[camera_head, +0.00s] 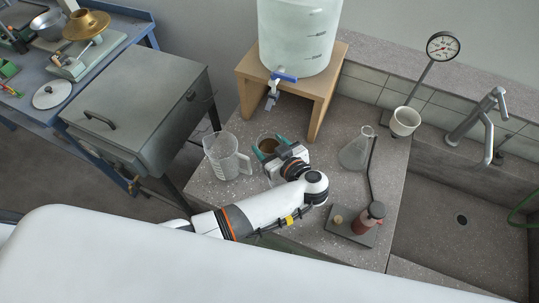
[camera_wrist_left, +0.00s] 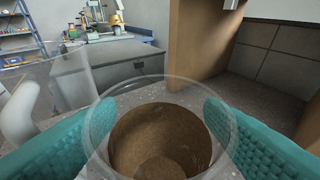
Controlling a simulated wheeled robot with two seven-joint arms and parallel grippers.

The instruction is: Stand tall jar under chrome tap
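The clear glass jar (camera_head: 267,144), which I take for the tall jar, has brown contents and is between the teal fingers of my left gripper (camera_head: 270,148). In the left wrist view the jar (camera_wrist_left: 160,140) fills the gap between the fingers (camera_wrist_left: 160,120), which press against both its sides. It is upright; I cannot tell whether its base touches the bench. The chrome tap (camera_head: 482,115) stands at the right, its spout over the sink (camera_head: 440,222). My right gripper is not in view.
A clear measuring jug (camera_head: 226,158) stands left of the jar. A wooden stand (camera_head: 316,105) with a white tank (camera_head: 300,35) is behind it.

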